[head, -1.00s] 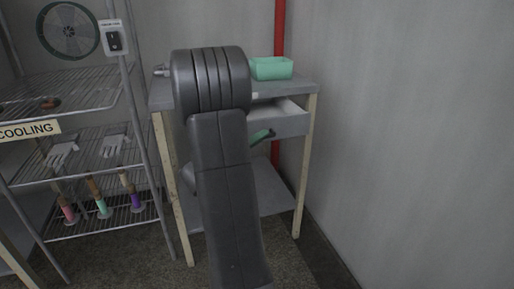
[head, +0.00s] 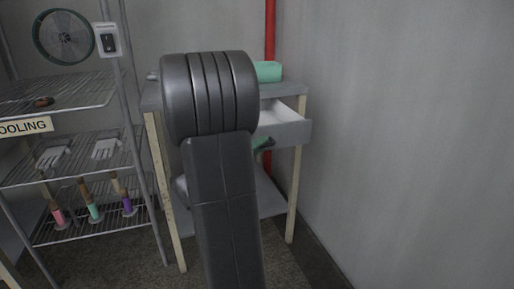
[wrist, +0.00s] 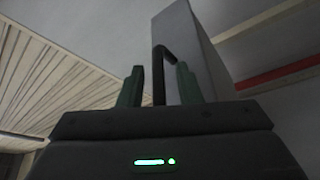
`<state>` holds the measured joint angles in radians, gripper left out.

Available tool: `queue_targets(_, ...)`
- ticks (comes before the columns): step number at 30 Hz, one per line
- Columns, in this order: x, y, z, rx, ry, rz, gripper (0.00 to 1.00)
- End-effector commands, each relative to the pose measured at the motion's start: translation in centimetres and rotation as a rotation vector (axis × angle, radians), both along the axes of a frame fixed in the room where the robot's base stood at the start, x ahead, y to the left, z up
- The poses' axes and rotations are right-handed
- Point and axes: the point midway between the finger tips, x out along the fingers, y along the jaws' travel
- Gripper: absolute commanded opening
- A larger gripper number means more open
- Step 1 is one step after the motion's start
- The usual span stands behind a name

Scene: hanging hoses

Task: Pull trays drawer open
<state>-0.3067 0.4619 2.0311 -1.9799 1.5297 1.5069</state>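The grey drawer (head: 290,134) under the tabletop of the small table is partly open, and its pale inside (head: 280,113) shows. Its front (wrist: 190,40) rises close ahead in the wrist view. The dark bar handle (wrist: 158,72) on it stands between the two green fingers of my gripper (wrist: 158,88). The fingers are apart, with a visible gap between the left finger and the handle. I cannot tell whether the right finger touches it. In the head view my arm hides most of the gripper and the drawer's left part.
A green tray (head: 267,71) sits on the tabletop. A red pipe (head: 270,30) runs up the wall behind. A grey wall (head: 410,130) bounds the right side.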

Motion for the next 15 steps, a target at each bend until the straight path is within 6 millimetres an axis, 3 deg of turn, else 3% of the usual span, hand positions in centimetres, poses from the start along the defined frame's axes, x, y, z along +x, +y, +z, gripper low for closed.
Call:
queue_targets(9, -0.1, 0.1, 0.0, 0.001, -0.001, 0.000, 0.32)
queue_targets(15, -1.0, 1.5, -0.3, 0.000, 0.000, 0.004, 0.32)
